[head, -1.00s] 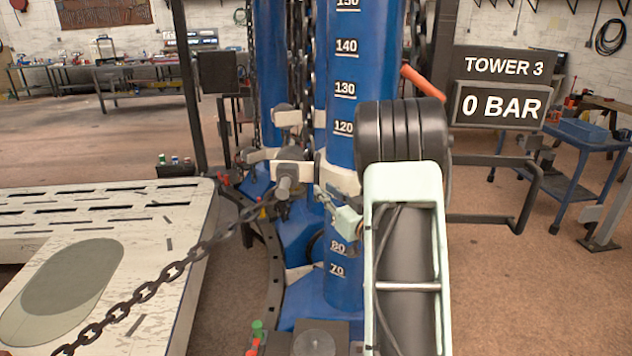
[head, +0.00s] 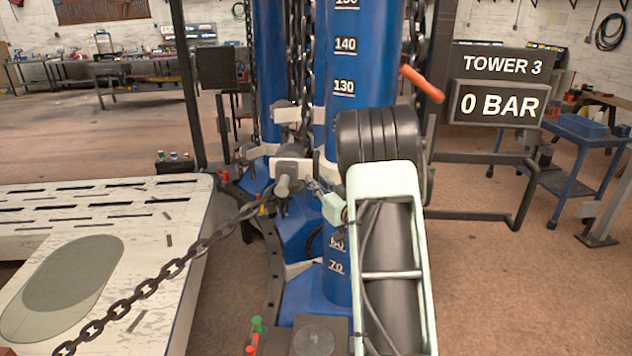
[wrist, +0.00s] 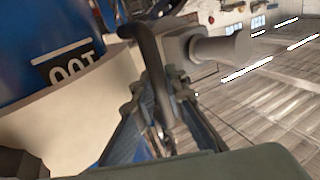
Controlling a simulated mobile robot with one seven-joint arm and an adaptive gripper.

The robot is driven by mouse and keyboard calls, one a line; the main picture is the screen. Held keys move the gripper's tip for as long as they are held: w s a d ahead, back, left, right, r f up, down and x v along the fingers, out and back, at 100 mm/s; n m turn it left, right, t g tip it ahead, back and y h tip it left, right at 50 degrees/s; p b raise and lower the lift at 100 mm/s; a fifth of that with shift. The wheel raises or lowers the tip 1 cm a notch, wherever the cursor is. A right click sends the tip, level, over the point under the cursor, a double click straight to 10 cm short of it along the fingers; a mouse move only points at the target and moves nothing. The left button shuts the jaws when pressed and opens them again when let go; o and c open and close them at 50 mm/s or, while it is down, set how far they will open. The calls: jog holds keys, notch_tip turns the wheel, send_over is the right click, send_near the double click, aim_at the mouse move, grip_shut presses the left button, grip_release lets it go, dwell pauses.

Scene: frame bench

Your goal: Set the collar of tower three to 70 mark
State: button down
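Tower three is the blue column (head: 365,60) with white marks, left of the TOWER 3 sign. Its cream collar shows in the wrist view (wrist: 60,115). In the head view my arm hides much of the collar. An upside-down 100 mark (wrist: 75,68) lies right beside the collar's edge in the wrist view. My gripper (wrist: 160,125) has its fingers on both sides of the dark curved handle (wrist: 152,55) and appears closed on it. A grey block with a round knob (wrist: 220,48) is next to the handle. The 70 mark (head: 336,267) is visible lower on the column.
The display (head: 499,104) reads 0 BAR. A heavy chain (head: 150,285) crosses the pale slotted platform (head: 150,228) at left. A second blue column (head: 268,70) stands behind. A dark pipe frame (head: 500,218) extends to the right.

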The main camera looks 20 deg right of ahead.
notch_tip(320, 180, down, 40)
jog(key=b, duration=3.3)
jog(key=shift+b, duration=0.4)
jog(key=c, duration=2.2)
grip_release()
jog(key=shift+r, duration=0.1)
jog(key=shift+c, duration=0.2)
jog(key=s+d, duration=0.1)
jog(key=s, duration=1.1)
jog(key=shift+d, duration=0.15)
